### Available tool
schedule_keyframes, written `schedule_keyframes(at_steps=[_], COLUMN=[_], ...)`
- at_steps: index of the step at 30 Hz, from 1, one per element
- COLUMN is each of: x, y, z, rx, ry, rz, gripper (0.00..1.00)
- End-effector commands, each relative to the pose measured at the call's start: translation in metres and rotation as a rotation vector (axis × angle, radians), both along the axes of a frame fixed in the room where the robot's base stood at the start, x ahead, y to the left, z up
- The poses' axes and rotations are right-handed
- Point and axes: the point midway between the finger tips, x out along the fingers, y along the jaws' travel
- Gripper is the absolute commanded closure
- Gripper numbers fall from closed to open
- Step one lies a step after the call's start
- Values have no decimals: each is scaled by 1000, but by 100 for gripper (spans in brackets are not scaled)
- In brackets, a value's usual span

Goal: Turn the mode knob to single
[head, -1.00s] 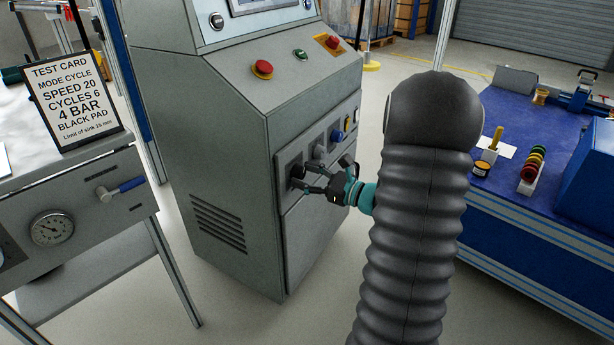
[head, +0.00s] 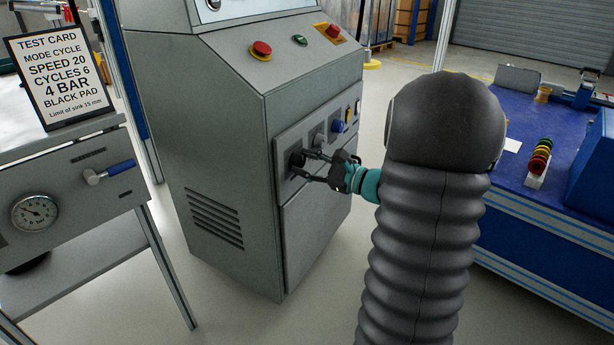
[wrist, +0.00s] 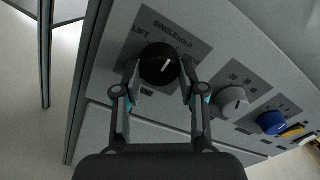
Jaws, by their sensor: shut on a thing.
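The black mode knob (wrist: 157,62) sits on the front panel of the grey cabinet (head: 235,150). Its white pointer line points up and slightly right in the wrist view. Around it are printed words, among them LIFT, SINGLE and HOLD; another at the right is partly hidden. I cannot tell exactly which word the pointer meets. My gripper (wrist: 161,72) is shut on the knob, one finger on each side of it. In the head view, my gripper (head: 301,163) reaches the knob from the right, and the fingers partly cover the knob.
A grey knob (wrist: 232,101), a blue knob (wrist: 271,122) and a yellow control (wrist: 292,131) sit further right on the panel. A red button (head: 260,50) is above. A test card (head: 63,78) reads MODE CYCLE. A blue-topped bench (head: 520,185) stands right.

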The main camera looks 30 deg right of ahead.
Motion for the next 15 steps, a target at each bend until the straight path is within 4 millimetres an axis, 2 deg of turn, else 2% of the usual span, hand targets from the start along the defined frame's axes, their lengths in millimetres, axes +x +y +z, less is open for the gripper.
schedule_keyframes(at_steps=[1, 15], x=[0, 1], y=[0, 0], z=[-5, -1], rx=[-33, -236], ry=[-24, -149], rz=[-1, 0], gripper=[94, 94])
